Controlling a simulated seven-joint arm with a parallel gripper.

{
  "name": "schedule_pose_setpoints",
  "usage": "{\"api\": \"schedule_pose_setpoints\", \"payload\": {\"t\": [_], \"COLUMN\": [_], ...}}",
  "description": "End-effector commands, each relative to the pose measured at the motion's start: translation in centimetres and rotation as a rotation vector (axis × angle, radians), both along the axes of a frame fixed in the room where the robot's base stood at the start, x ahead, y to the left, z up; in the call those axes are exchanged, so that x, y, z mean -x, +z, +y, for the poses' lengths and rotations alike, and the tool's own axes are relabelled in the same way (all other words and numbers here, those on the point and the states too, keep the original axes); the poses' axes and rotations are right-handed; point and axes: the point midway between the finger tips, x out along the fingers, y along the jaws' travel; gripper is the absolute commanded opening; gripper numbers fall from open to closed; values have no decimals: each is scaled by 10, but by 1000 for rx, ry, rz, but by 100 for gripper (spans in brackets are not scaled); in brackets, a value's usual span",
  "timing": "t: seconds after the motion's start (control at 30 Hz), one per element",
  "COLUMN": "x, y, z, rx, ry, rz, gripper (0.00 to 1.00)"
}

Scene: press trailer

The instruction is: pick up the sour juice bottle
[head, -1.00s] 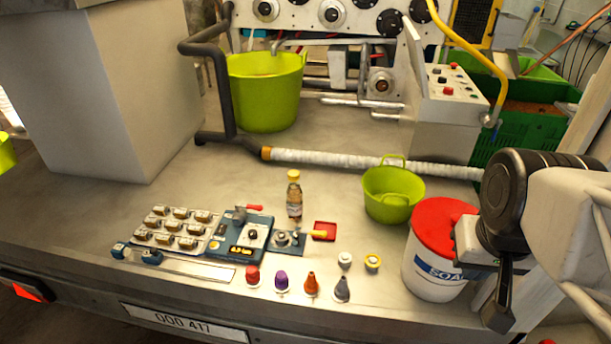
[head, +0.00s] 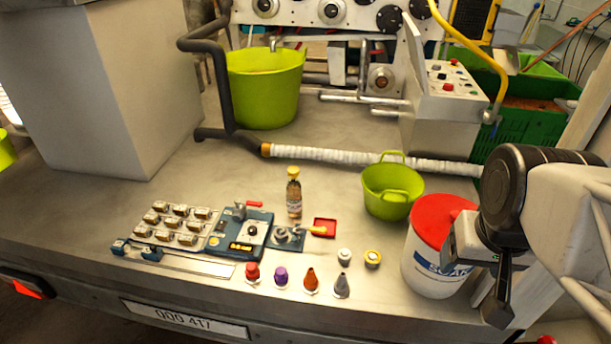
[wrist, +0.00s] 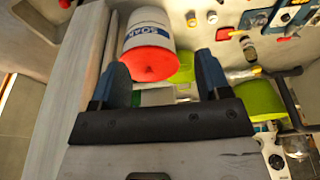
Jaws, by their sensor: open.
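The sour juice bottle (head: 294,195) is a small clear bottle with a yellow cap and a pale label. It stands upright on the metal deck near the middle of the head view. In the wrist view a small bottle (wrist: 249,49), apparently the same one, shows at upper right, beyond the fingers. My gripper (wrist: 162,78) is open and empty, its two dark blue fingers spread. In the head view it is at the far right beside the red-lidded bucket, well away from the bottle; its fingers are hard to make out there.
A white bucket with a red lid (head: 444,217) stands beside my arm. A green basket (head: 392,192) and a white wrapped pipe (head: 340,157) lie behind and right of the bottle. A red tray (head: 325,228), a blue device (head: 243,236) and several coloured nozzles stand in front.

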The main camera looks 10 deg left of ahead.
Motion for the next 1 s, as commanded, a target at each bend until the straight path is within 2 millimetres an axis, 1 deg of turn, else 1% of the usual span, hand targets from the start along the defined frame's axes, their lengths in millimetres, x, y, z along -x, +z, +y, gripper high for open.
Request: {"api": "schedule_pose_setpoints", "payload": {"t": [0.27, 0.37, 0.47, 0.57, 0.67, 0.87, 1.0], "x": [-2, -8, -21, -41, -68, -132, -176], "y": [0, 0, 0, -2, -3, -8, -12], "z": [0, 1, 2, 4, 8, 23, 37], "rx": [0, 3, 9, 16, 24, 37, 39], "ry": [1, 4, 12, 25, 41, 87, 125], "rz": [-3, -13, -36, -73, -123, -248, -338], "gripper": [70, 70, 70, 70, 70, 70, 70]}}
